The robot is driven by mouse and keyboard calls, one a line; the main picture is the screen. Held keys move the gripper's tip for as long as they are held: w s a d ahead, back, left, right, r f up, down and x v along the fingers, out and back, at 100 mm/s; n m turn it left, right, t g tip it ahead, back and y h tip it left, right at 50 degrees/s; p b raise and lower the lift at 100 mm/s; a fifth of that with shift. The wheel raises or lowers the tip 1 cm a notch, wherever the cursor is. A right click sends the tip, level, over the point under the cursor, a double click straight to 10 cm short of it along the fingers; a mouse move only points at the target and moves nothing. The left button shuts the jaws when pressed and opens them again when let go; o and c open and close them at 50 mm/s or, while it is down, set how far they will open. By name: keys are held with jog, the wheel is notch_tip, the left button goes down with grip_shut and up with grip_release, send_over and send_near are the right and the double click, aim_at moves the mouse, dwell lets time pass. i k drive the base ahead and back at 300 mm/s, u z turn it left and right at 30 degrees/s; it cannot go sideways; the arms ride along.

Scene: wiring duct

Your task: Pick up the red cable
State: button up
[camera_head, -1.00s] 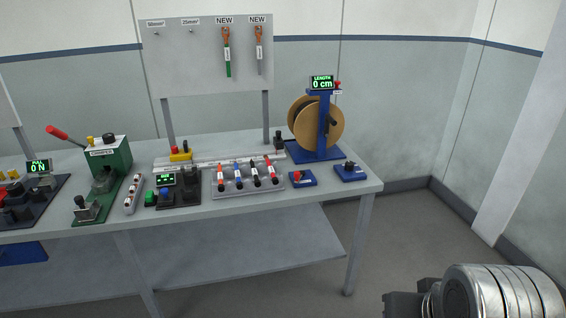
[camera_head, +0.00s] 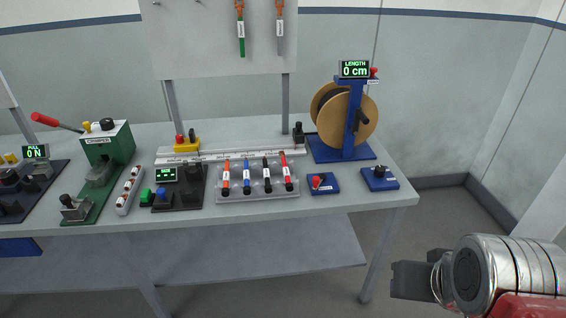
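A red cable-like piece (camera_head: 286,170) with a white label and a dark lower end lies at the right end of a grey rack (camera_head: 258,198) on the bench. Orange (camera_head: 226,177), blue (camera_head: 247,176) and black (camera_head: 267,175) pieces of similar shape lie to its left, spaced apart. My gripper (camera_head: 408,280) shows at the lower right, in front of the bench and well away from the rack. I see it from the side and cannot tell whether its fingers are open. Nothing shows held in it.
A cable reel (camera_head: 347,115) with a "0 cm" display stands at the back right. Two blue-based devices (camera_head: 322,184) (camera_head: 380,178) sit right of the rack. A ruler strip (camera_head: 225,154) lies behind it. A crimper (camera_head: 108,155) and power strip (camera_head: 130,190) are left.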

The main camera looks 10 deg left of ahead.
aim_at(289, 186)
jog(key=u, duration=0.3)
jog(key=i, duration=0.6)
jog(key=u, duration=1)
jog(key=i, duration=0.65)
jog(key=u, duration=0.45)
